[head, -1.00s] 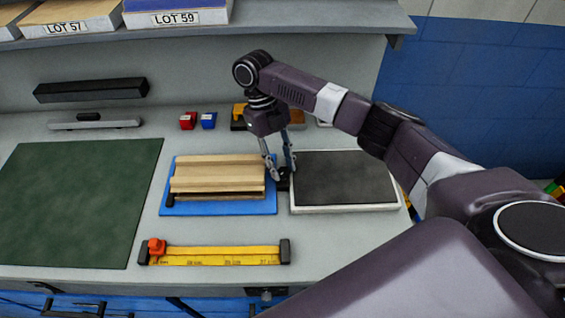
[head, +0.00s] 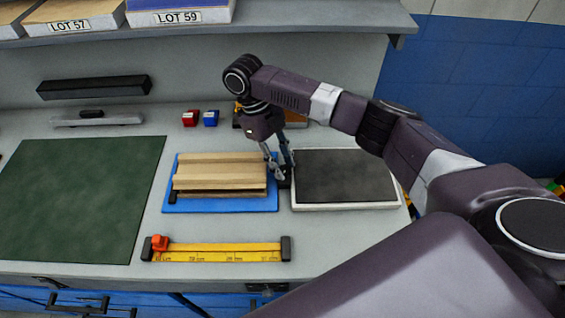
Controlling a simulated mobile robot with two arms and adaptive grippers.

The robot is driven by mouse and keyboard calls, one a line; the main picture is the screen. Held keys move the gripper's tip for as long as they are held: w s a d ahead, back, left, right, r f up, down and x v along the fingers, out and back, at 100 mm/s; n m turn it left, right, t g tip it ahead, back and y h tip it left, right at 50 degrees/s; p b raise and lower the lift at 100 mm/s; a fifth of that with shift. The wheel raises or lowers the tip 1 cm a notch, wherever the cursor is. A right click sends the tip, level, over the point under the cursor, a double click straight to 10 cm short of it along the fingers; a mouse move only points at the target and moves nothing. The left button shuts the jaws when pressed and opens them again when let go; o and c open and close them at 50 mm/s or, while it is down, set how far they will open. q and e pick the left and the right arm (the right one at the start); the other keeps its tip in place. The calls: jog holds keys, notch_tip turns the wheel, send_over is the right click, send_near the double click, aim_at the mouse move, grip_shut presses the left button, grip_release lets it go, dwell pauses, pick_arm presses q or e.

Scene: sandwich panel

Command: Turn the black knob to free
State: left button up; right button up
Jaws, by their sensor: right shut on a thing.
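The black knob (head: 285,183) is a small dark piece between the blue board and the white-framed dark panel. It is mostly hidden by my fingers, so its turn position cannot be read. My right gripper (head: 281,172) points down over it, with its fingers shut on it. The wooden sandwich panel (head: 220,170) lies on the blue board (head: 222,206) just left of the gripper. My left gripper is not in view.
A dark panel in a white frame (head: 345,206) lies close to the gripper's right. A yellow ruler (head: 225,252) with a red slider (head: 160,243) lies in front. A green mat (head: 80,200) covers the left. A shelf (head: 300,18) overhangs the back.

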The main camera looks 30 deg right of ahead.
jog(key=o, duration=1.1)
jog(key=shift+o, duration=0.2)
jog(key=shift+w+r, duration=0.1)
jog(key=v, duration=1.1)
jog(key=shift+r, duration=0.4)
jog(key=shift+w, duration=0.1)
